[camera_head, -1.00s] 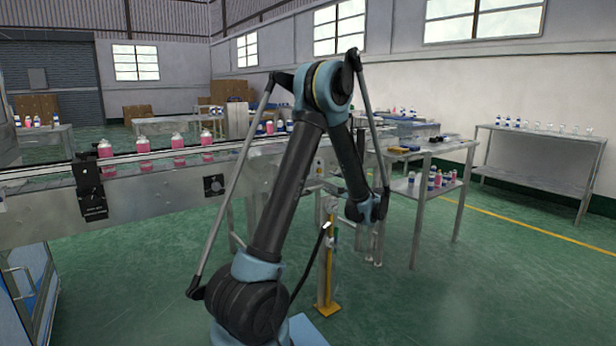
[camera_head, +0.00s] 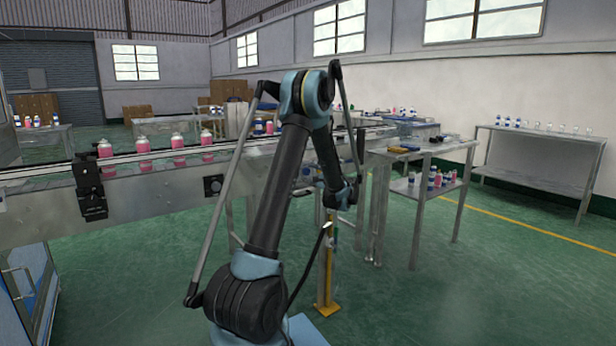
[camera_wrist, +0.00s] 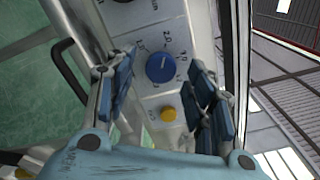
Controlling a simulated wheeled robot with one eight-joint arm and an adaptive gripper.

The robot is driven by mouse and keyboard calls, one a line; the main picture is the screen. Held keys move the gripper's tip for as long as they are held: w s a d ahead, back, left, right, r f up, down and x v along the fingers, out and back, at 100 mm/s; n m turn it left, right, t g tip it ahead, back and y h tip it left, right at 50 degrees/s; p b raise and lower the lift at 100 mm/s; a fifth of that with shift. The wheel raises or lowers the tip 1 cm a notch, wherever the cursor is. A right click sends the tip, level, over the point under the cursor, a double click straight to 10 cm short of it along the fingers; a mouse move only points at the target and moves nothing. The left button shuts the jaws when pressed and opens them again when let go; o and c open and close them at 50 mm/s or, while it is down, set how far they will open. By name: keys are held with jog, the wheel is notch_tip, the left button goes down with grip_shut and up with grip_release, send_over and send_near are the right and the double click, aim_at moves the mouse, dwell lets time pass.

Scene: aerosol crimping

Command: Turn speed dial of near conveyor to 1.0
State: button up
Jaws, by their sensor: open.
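In the wrist view a round blue dial (camera_wrist: 161,68) with a pale pointer line sits on a light grey panel (camera_wrist: 150,18). Printed numbers ring it, one reading like 2.0; the others are too small to read surely. My gripper (camera_wrist: 158,75) is open, with one blue finger pad on each side of the dial in the picture. I see no clear contact, and the depth gap cannot be told. In the head view my gripper is not clearly visible behind my arm. The near conveyor (camera_head: 150,196) runs along the left with pink cans on it.
A yellow button (camera_wrist: 168,114) sits below the dial in the wrist view, with a black round part (camera_wrist: 124,1) at the top edge. In the head view a yellow-based stand (camera_head: 326,308) is beside my arm, and a metal table (camera_head: 400,157) stands to the right.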

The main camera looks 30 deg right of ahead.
jog(key=shift+w, duration=0.95)
